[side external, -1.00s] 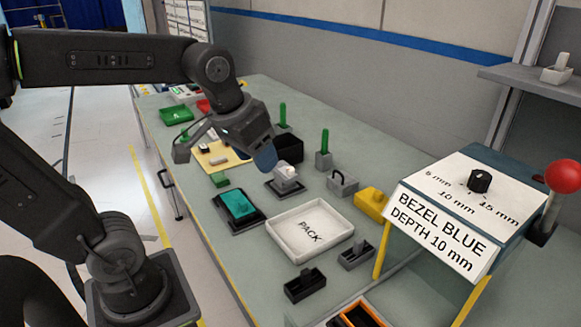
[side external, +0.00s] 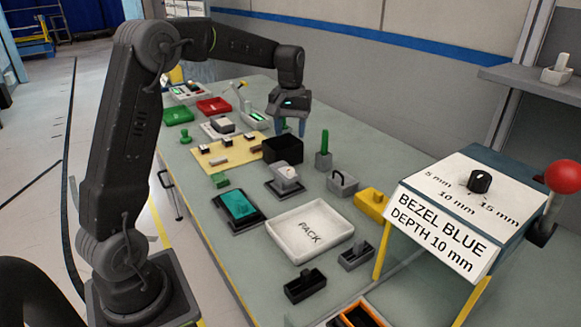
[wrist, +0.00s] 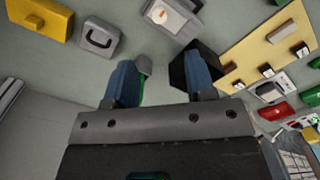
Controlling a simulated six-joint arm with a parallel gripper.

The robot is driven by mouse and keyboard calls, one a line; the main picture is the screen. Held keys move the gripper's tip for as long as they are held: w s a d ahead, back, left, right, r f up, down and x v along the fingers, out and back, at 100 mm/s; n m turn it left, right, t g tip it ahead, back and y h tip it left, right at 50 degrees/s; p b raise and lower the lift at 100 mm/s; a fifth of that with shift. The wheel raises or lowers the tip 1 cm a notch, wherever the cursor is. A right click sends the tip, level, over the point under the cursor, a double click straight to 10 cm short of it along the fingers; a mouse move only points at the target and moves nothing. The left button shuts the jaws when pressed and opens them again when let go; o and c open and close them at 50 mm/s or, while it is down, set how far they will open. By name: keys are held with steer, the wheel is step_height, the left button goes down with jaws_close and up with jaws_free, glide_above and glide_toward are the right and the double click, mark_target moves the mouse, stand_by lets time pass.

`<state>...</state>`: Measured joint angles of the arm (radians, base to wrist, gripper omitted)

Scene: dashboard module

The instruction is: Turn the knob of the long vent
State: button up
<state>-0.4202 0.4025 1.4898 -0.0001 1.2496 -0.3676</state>
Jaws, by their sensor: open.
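My gripper (side external: 291,127) is open and points down just behind the black open box (side external: 283,149). In the wrist view its two blue fingers (wrist: 160,72) are spread apart with nothing held between them. A green piece and a grey piece (wrist: 145,65) show partly behind the left finger. I cannot tell which object is the long vent. A black block with a raised top (side external: 305,285) and a grey one (side external: 355,254) stand near the front. A grey unit with a whitish knob (side external: 285,178) stands on a dark base in mid-bench; it also shows in the wrist view (wrist: 172,15).
A green post in a grey holder (side external: 324,150) stands right of my gripper. A white PACK tray (side external: 310,228), teal pad (side external: 238,205), yellow block (side external: 370,203) and beige board (side external: 215,160) occupy the bench. A dial box (side external: 470,200) stands at right.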

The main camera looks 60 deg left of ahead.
mark_target(291, 169)
step_height(291, 169, down, 12)
steer(key=shift+r, duration=0.2)
jaws_close()
stand_by(0.5)
